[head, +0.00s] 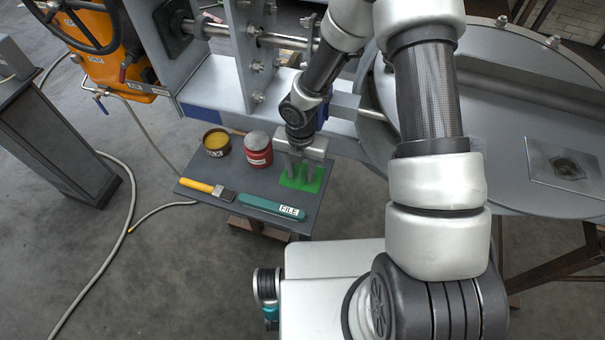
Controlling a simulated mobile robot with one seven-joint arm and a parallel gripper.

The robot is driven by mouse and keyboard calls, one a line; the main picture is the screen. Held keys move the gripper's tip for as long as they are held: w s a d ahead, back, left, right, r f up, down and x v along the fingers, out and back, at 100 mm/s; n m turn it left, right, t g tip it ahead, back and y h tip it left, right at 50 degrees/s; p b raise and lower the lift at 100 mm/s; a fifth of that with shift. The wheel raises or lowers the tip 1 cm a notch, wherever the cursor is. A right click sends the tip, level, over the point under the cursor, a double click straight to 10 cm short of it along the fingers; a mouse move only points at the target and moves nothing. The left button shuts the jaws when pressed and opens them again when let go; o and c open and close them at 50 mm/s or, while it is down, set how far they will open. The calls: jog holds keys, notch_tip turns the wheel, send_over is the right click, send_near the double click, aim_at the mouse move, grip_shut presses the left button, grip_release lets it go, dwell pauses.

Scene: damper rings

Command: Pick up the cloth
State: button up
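The green cloth (301,186) lies near the right end of a small dark grey table (225,178). My gripper (301,176) points down over the cloth, with its fingers apart and their tips at or just above it. The fingers and the gripper body hide part of the cloth's far side. I cannot tell whether the tips touch the cloth.
On the same table are a red can (258,152), an open tin with yellow contents (216,143), a yellow-handled brush (205,188) and a teal file case (272,207). Large grey machinery (225,85) stands close behind the table. A hose (128,205) lies on the floor at left.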

aim_at(300, 178)
grip_shut()
jog(key=shift+r, duration=0.1)
jog(key=shift+s+a+r, duration=0.1)
jog(key=shift+r, duration=0.45)
jog(key=r, duration=0.5)
jog(key=shift+s+a+r, duration=0.1)
jog(key=shift+s+r, duration=0.3)
jog(key=s+a+b, duration=0.1)
jog(key=s+a, duration=0.2)
jog(key=s, duration=0.6)
jog(key=s+a+b, duration=0.2)
jog(key=s+a, duration=0.1)
jog(key=s, duration=0.5)
jog(key=shift+s+a, duration=0.25)
jog(key=shift+s, duration=0.15)
jog(key=c, duration=0.8)
grip_release()
